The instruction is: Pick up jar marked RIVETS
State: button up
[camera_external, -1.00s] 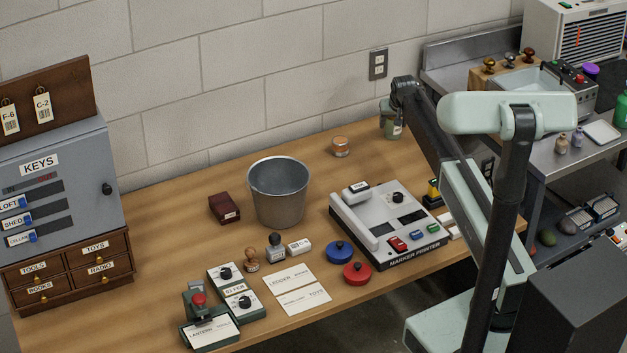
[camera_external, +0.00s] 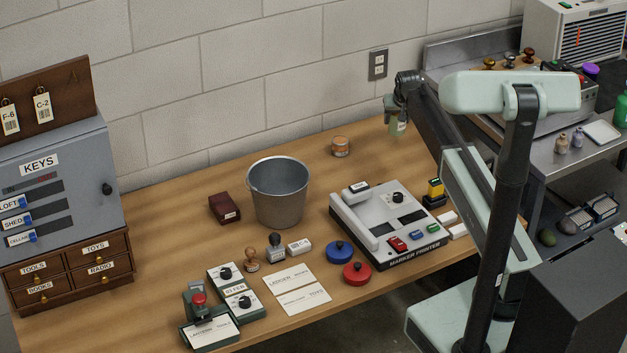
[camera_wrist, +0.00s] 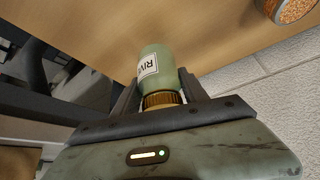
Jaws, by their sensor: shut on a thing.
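The jar marked RIVETS is a pale green jar (camera_wrist: 155,68) with a brass-coloured lid and a white label, of which "RIV" is readable in the wrist view. My gripper (camera_wrist: 160,98) is shut on it, with a finger on each side around the lid end. In the external view my gripper (camera_external: 397,104) is above the back right part of the table, and the greenish jar (camera_external: 397,128) hangs below it. The jar looks clear of the table top. Part of the lid is hidden by the gripper.
A small jar with orange-brown contents (camera_external: 340,146) stands on the table (camera_external: 180,255) left of my gripper; it also shows in the wrist view (camera_wrist: 292,10). A metal bucket (camera_external: 278,195) and the marker printer (camera_external: 385,225) stand nearer the front. The wall is close behind.

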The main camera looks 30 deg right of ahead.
jog(key=s+a+r+p, duration=0.1)
jog(key=s+a, duration=0.2)
jog(key=s, duration=0.9)
jog(key=shift+a, duration=0.2)
